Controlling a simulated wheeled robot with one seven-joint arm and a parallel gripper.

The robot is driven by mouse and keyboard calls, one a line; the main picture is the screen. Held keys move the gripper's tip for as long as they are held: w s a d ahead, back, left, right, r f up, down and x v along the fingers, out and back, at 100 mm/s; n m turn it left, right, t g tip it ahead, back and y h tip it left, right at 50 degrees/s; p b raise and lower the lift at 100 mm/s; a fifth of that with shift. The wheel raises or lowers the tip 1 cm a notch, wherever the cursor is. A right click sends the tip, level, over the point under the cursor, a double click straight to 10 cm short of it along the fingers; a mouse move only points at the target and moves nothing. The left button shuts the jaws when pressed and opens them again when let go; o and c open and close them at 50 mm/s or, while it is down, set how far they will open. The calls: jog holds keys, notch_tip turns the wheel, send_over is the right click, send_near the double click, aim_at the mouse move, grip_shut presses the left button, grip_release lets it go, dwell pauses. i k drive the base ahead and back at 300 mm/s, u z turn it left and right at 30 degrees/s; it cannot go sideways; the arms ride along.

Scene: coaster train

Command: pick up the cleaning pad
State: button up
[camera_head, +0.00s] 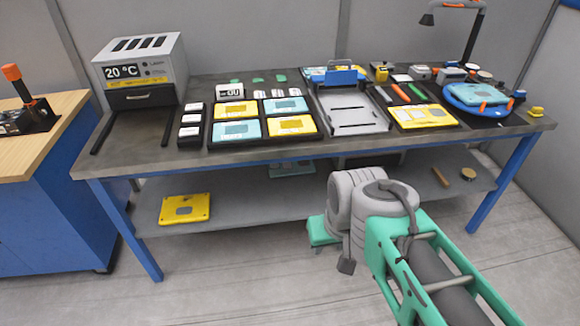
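I cannot tell for sure which thing is the cleaning pad. A small yellow block (536,112) lies at the right end of the workbench top, near its edge. Another small yellow piece (381,74) stands at the back, right of the blue-handled press. My arm shows in the lower right, with grey joints and a green link, in front of the bench. I cannot make out gripper fingers or anything held.
The dark workbench (160,160) has blue legs and a lower shelf with a yellow plate (185,209). On top are a grey oven (150,65), coloured panels, a grey tray fixture (352,112), a blue turntable (478,97) and a lamp (452,15). A wooden-topped cabinet (45,130) stands left.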

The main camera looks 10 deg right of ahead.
aim_at(535, 111)
jog(key=z, duration=1.75)
